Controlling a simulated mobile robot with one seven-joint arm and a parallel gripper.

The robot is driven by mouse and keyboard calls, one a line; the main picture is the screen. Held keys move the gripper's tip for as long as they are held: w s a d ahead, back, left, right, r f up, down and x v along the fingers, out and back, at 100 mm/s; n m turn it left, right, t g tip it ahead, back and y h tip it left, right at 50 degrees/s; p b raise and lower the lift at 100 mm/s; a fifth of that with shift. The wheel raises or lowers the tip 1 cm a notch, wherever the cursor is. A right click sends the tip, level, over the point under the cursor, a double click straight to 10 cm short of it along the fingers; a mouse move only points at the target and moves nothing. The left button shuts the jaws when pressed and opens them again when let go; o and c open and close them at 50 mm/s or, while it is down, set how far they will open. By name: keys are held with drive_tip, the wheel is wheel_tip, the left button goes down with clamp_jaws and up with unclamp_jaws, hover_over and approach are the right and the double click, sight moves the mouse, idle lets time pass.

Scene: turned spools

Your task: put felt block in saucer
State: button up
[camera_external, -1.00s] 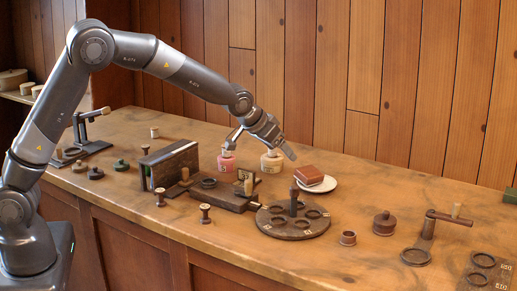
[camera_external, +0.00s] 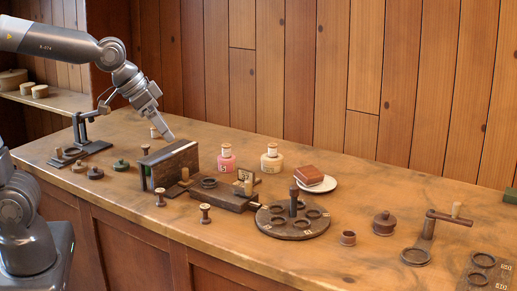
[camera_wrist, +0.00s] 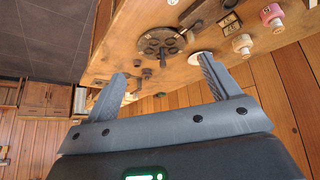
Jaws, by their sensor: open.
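A reddish-brown block (camera_external: 309,174), which looks like the felt block, rests on the white saucer (camera_external: 331,185) toward the back of the bench, over its left part. In the wrist view the saucer (camera_wrist: 199,57) shows partly behind one finger; the block cannot be made out there. My gripper (camera_external: 158,122) is open and empty, up at the left above the dark upright holder, well left of the saucer. In the wrist view both fingers of my gripper (camera_wrist: 162,67) are spread apart with nothing between them.
A dark round carousel (camera_external: 292,226) with a post stands in front of the saucer. The dark upright holder (camera_external: 170,163) is below my gripper. Bench right of the saucer is clear.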

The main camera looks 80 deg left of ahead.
drive_tip(key=s+d+f, duration=0.1)
drive_tip(key=s, duration=0.6)
drive_tip(key=s+d+f+m, duration=0.1)
drive_tip(key=s+d, duration=0.1)
drive_tip(key=s, duration=0.5)
drive_tip(key=shift+d+f+m+g, duration=0.25)
drive_tip(key=shift+f+m+g, duration=0.05)
drive_tip(key=shift+f, duration=0.05)
drive_tip(key=shift+s, duration=0.1)
